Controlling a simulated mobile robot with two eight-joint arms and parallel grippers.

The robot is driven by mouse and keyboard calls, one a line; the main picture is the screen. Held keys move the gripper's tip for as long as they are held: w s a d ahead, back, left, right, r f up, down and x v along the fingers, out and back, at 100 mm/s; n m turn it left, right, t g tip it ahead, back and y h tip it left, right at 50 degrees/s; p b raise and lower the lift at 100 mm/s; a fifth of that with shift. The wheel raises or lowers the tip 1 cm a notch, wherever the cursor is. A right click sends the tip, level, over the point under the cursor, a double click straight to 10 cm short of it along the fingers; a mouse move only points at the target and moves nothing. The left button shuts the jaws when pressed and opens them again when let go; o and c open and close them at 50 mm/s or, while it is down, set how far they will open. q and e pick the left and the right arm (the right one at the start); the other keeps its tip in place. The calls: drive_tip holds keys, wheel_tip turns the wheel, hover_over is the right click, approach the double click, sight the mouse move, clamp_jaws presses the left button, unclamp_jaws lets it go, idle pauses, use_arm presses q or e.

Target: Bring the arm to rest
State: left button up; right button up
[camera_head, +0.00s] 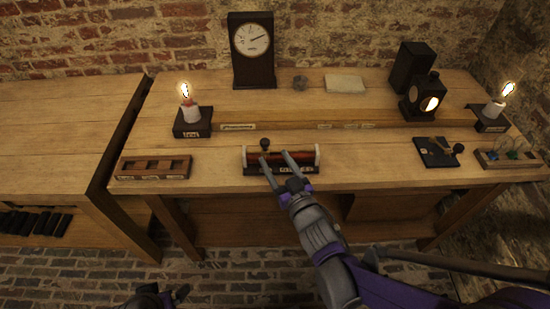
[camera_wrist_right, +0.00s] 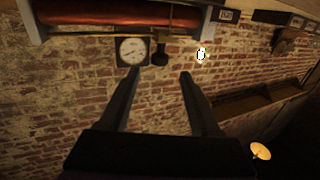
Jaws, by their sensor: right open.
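My right gripper (camera_head: 276,157) is open, its two fingers apart, at the front edge of the workbench (camera_head: 225,182). In the head view its fingertips overlap a slide device with a dark red coil (camera_head: 300,156), white end pieces and a black knob (camera_head: 264,143). In the right wrist view the fingers (camera_wrist_right: 161,74) are spread with nothing between them. The red coil (camera_wrist_right: 120,15) crosses the top of that view, apart from the fingers, with the knob (camera_wrist_right: 160,58) below it. My left gripper (camera_head: 163,296) shows only partly at the bottom edge, away from the bench.
A wooden tray (camera_head: 153,168) with compartments lies left of the coil. Lit bulbs stand on black bases (camera_head: 192,122) at both sides. A clock (camera_head: 252,50), a lamp box (camera_head: 421,97) and a switch board (camera_head: 436,152) are on the bench. Bare wood surrounds the coil device.

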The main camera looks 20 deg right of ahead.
drive_tip(key=s+d+r+g+h+p, duration=0.1)
drive_tip(key=s+g+p, duration=0.5)
drive_tip(key=s, duration=0.3)
drive_tip(key=s+d+r+m+g+p, duration=0.1)
drive_tip(key=s+g+p, duration=0.5)
drive_tip(key=s, duration=0.3)
drive_tip(key=shift+s+d+r+g+h, duration=0.15)
drive_tip(key=shift+s+r+g+h, duration=0.15)
drive_tip(key=shift+r+h, duration=0.1)
